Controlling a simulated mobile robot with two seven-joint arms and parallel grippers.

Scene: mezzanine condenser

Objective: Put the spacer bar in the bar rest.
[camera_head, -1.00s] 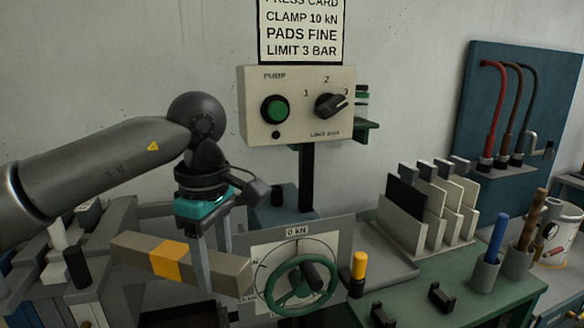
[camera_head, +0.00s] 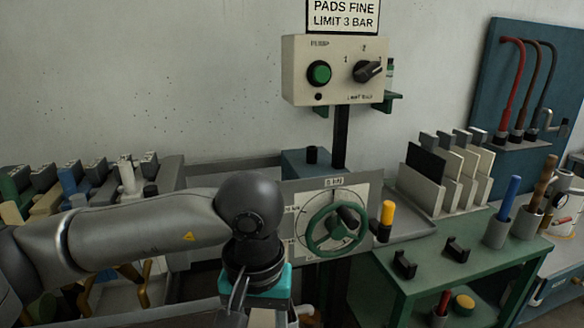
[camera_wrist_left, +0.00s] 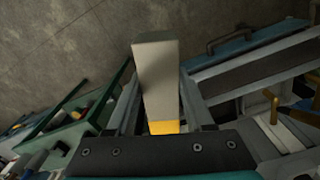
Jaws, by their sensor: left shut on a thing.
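The spacer bar (camera_wrist_left: 158,85), pale grey-beige with a yellow band, is in my left gripper. In the left wrist view it runs between the two fingers, with the band close to the palm. In the head view my left gripper (camera_head: 264,304) is at the bottom centre, its fingers and most of the bar hidden or cut off. Two black notched blocks, which look like the bar rest (camera_head: 404,264), stand apart on the green table, the second farther right. They are right of my gripper and empty. My right gripper is not in view.
The green table (camera_head: 490,262) also carries cups with a blue and a brown handle (camera_head: 508,198). A dial plate with a green handwheel (camera_head: 337,229) stands between my gripper and the table. A rack of upright plates (camera_head: 447,178) is behind.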

